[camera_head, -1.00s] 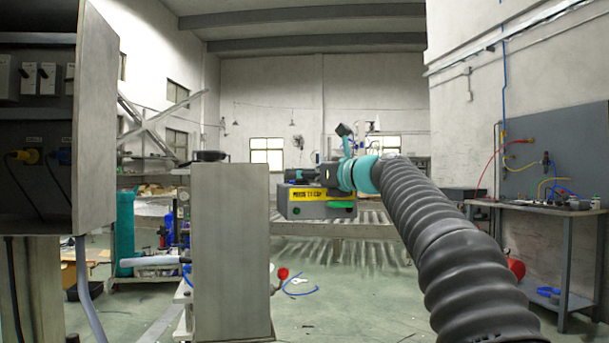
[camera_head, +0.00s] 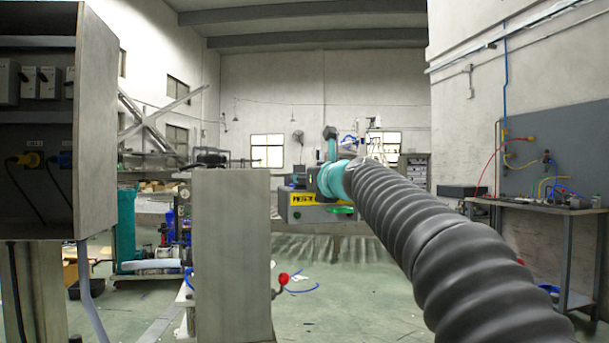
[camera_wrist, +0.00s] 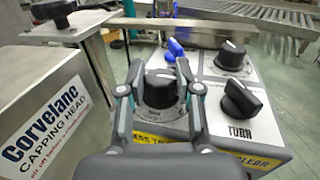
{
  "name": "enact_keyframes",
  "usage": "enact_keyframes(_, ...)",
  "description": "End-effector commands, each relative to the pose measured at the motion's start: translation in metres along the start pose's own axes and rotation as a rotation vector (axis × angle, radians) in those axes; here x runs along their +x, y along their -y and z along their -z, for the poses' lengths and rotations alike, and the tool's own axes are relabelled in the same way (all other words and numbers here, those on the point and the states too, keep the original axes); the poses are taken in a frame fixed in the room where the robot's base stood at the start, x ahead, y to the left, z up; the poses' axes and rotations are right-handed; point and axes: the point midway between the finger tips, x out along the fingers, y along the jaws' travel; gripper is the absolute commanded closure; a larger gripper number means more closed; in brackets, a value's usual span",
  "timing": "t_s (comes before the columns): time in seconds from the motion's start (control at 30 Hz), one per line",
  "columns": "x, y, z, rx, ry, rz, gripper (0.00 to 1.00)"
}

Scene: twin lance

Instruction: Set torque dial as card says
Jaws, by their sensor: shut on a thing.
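In the wrist view a round black dial (camera_wrist: 158,92) with a pale scale around it sits on the grey control box (camera_wrist: 205,72). My gripper (camera_wrist: 160,74) has one finger on each side of this dial and is shut on it. The fingers hide part of the scale, so I cannot read the setting. In the head view the control box (camera_head: 318,214) has a yellow label and a green part on its front; my wrist hides much of its top. I cannot make out a card with a readable setting.
Two more black knobs, an upper one (camera_wrist: 232,54) and a lower one (camera_wrist: 242,98) above the word TURN, sit right of the dial. A blue part (camera_wrist: 175,47) stands behind it. A metal housing labelled "Corvelane capping head" (camera_wrist: 55,115) is close on the left.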

Motion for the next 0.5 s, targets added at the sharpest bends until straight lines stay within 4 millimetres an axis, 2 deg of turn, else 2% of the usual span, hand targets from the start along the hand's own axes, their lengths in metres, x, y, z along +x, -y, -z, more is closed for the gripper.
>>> enact_keyframes(0.5, -0.0002, -0.0007, 0.0003, -0.002, 0.008, 0.08, 1.0)
